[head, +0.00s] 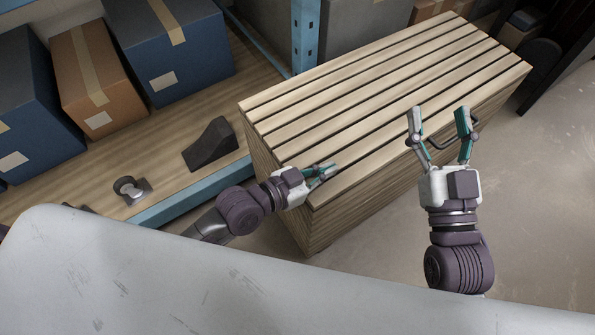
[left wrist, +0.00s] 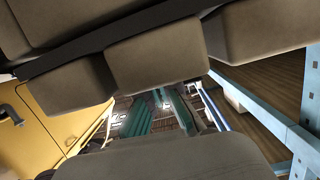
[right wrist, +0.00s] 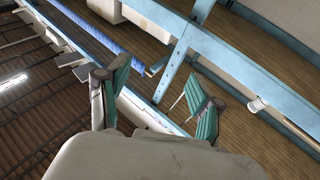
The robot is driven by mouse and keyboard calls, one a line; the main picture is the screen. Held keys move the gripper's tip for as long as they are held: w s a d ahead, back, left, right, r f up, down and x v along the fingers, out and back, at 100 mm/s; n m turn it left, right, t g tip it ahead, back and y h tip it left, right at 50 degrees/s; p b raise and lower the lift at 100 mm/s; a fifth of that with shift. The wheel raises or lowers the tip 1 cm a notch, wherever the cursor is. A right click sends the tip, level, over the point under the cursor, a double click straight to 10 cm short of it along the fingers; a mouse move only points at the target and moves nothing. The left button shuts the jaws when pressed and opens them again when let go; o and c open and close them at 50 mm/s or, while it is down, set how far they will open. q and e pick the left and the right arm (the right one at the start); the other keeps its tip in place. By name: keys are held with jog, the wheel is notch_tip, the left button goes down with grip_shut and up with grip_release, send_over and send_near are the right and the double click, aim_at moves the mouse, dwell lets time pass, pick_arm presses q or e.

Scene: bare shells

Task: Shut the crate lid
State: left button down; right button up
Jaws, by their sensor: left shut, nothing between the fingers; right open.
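The wooden crate (head: 350,208) stands on the floor at the centre right of the head view. Its slatted lid (head: 385,80) lies flat across the top, with no gap visible along the near edge. A dark bar handle (head: 437,147) shows at the near edge, partly behind my right gripper. My left gripper (head: 331,171) is shut and empty, at the lid's near left corner; whether it touches cannot be told. My right gripper (head: 440,112) is open and empty, its fingers pointing up over the near edge. The wrist views do not clearly show the crate.
A shelf with a blue metal frame (head: 305,35) stands left of the crate. It holds blue boxes (head: 165,45), a brown box (head: 95,80), a dark wedge (head: 210,145) and a small caster (head: 130,190). Bare floor (head: 540,190) lies to the right.

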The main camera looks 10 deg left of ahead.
pick_arm(q)
notch_tip(320, 180, up, 2)
jog(key=shift+r+p, duration=0.2)
jog(key=shift+p, duration=0.9)
jog(key=shift+r+p, duration=0.85)
jog(key=shift+r, duration=0.1)
pick_arm(e)
jog(key=s+d+f+g+h, duration=0.2)
jog(key=f+g, duration=0.3)
jog(key=f, duration=0.2)
jog(key=s+d+f+g+h, duration=0.1)
jog(key=s+f+g, duration=0.2)
jog(key=f+g, duration=0.35)
pick_arm(q)
jog(key=p+v, duration=0.2)
jog(key=v, duration=0.8)
pick_arm(e)
jog(key=s+d+f+g+h, duration=0.1)
jog(key=s+d+f+g, duration=0.2)
jog(key=s+f, duration=0.3)
jog(key=s+g, duration=0.1)
jog(key=s, duration=0.2)
jog(key=shift+f+m+g+h, duration=0.25)
jog(key=shift+m+g+h, duration=0.05)
jog(key=shift+m+g, duration=0.1)
pick_arm(q)
jog(key=shift+f, duration=0.15)
pick_arm(e)
jog(key=shift+d, duration=0.1)
